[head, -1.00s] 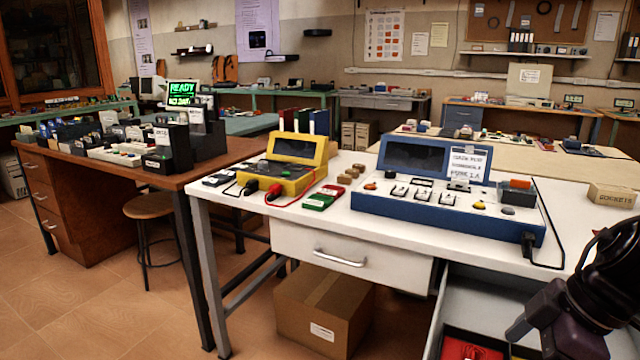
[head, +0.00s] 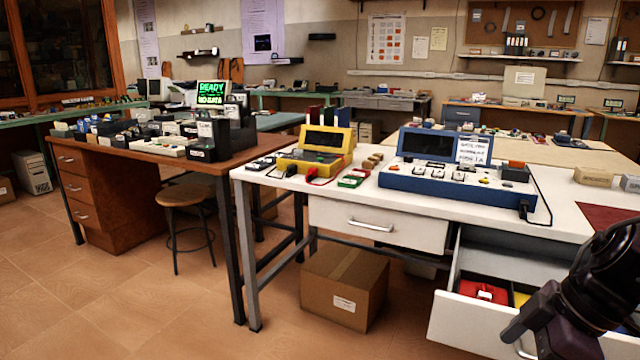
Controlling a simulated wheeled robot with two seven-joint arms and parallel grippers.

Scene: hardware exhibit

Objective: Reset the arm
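Part of my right arm (head: 575,305), dark and jointed, comes in at the lower right corner, in front of the open drawer. Nothing of my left arm or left gripper shows. The arm part hides some of the drawer and the white table's right front.
A white table (head: 345,212) carries a yellow device (head: 318,150) and a blue console (head: 455,184). Its right drawer (head: 465,322) stands open. A cardboard box (head: 343,285) is under it. A stool (head: 185,195) stands by the brown desk (head: 95,170). The left floor is clear.

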